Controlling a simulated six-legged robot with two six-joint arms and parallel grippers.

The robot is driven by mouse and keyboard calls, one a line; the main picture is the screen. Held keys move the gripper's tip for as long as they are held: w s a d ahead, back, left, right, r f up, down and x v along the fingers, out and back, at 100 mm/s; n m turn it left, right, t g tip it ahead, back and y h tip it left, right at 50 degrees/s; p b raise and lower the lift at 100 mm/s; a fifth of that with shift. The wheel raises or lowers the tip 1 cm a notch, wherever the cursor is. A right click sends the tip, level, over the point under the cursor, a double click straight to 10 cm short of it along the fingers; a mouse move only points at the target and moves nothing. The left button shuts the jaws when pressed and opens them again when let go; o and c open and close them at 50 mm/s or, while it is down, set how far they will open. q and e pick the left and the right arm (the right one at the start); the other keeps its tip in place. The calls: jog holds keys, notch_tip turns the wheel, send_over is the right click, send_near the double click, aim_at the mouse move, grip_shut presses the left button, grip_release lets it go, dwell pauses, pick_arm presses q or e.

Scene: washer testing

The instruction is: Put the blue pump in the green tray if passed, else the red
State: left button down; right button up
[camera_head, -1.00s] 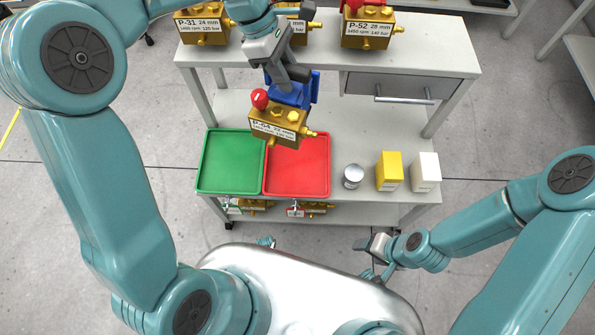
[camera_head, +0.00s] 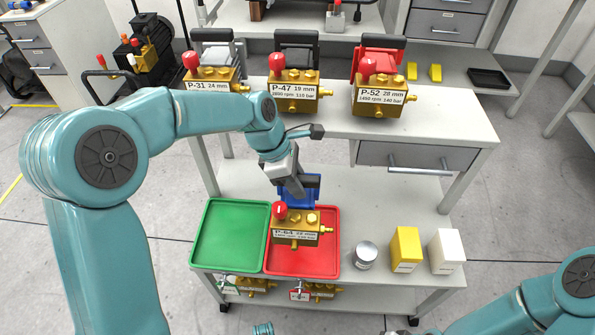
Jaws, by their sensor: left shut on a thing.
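The blue pump (camera_head: 298,190) has a brass body, a red knob and a label that seems to read P-64. My left gripper (camera_head: 294,185) is shut on its blue part. The pump's brass block is over the red tray (camera_head: 326,262), in its upper middle. I cannot tell whether it touches the tray floor. The green tray (camera_head: 230,236) is empty and stands directly left of the red one.
A silver can (camera_head: 365,255), a yellow box (camera_head: 405,249) and a white box (camera_head: 446,250) stand right of the trays. The raised shelf holds pump P-31 (camera_head: 213,82), pump P-47 (camera_head: 293,92) and pump P-52 (camera_head: 380,96). More brass pumps are partly hidden below the trays.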

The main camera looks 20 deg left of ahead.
aim_at(297, 205)
pick_arm(q)
jog(key=shift+w+f+b, duration=0.1)
jog(key=shift+f+b, duration=1.3)
jog(key=shift+f, duration=3.1)
jog(key=c, duration=0.8)
grip_release()
jog(key=shift+s+f, duration=0.1)
jog(key=shift+s, duration=0.1)
jog(key=shift+w, duration=0.1)
jog(key=p+v, duration=0.3)
jog(key=v, duration=0.8)
jog(key=shift+p, duration=0.3)
jog(key=shift+a+r, duration=0.2)
jog(key=shift+r, duration=0.3)
